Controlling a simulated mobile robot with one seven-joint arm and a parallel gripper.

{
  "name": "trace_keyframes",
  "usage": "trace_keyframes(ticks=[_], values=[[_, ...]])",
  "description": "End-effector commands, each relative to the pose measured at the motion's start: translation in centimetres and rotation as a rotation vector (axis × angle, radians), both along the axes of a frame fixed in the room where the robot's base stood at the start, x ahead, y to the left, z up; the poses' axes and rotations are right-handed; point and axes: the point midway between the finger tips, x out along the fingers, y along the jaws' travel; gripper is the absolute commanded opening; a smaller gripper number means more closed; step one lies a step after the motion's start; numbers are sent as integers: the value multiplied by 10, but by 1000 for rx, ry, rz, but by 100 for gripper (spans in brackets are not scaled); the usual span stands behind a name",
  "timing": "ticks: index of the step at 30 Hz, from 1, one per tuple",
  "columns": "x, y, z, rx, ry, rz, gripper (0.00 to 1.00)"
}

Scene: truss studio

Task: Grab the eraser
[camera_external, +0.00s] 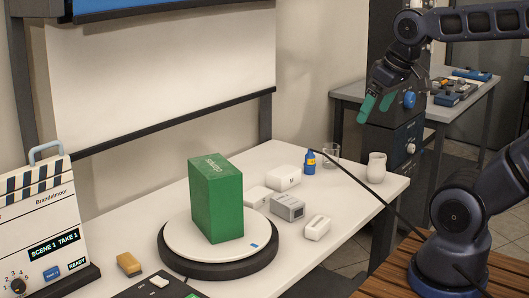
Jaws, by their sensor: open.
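No thing in view can be named as the eraser for sure. A small tan block (128,263) lies at the front left of the white table (330,255), left of the turntable. A small white block (317,227) lies on the table right of the turntable; its details are too small to tell. My gripper (373,114) has green fingers that point down and stand apart with nothing between them. It hangs in the air at the upper right, well above the table and apart from both blocks.
A green box (217,199) stands upright on the round turntable (180,248). White boxes (284,177), a grey device (288,207), a blue bottle (310,163), a glass (331,152) and a white cup (376,168) stand behind. A slate board (38,220) stands at left.

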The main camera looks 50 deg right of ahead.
Motion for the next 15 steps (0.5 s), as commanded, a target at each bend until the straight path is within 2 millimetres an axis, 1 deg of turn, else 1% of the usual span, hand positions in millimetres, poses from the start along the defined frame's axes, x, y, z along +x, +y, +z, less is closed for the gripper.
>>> trace_keyframes(ticks=[5, 8, 11, 14, 15], values=[[0, 0, 0, 0, 0, 0, 94], [5, 1, 2, -3, 4, 11, 94], [18, 4, 7, -14, 14, 40, 94], [39, 10, 13, -30, 31, 89, 94], [50, 13, 16, -38, 38, 112, 94]])
